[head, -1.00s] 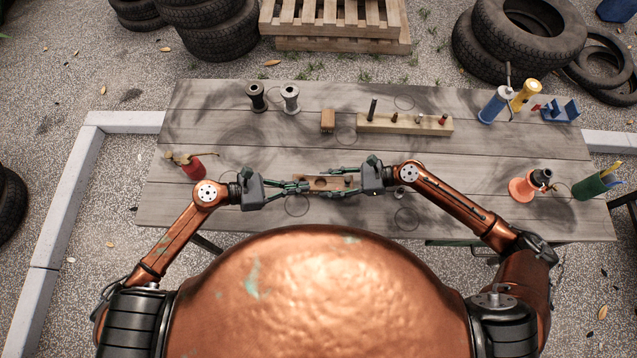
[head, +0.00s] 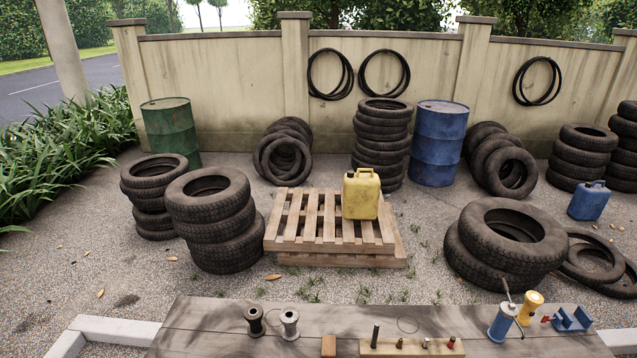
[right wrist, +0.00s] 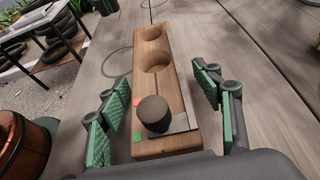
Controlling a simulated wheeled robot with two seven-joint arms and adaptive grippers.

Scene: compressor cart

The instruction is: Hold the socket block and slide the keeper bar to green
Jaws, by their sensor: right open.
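The socket block (right wrist: 146,80) is a long wooden block with round sockets in its top, in the right wrist view. A grey metal keeper bar (right wrist: 185,100) runs along its right side and bends across its near end. A dark round knob (right wrist: 153,110) stands at that end. A red mark (right wrist: 136,102) and a green mark (right wrist: 138,137) are left of the knob, the green one nearer. My right gripper (right wrist: 157,90) is open, its green-padded fingers on either side of the block with gaps visible. My left gripper is in neither current view.
The head view shows the table's back part (head: 205,315) with two spools, a small wooden block (head: 328,346), a pegged wooden strip (head: 410,348) and a blue-and-silver canister (head: 503,320). Pallets, tyres and drums stand beyond. Bare tabletop (right wrist: 260,80) lies right of the socket block.

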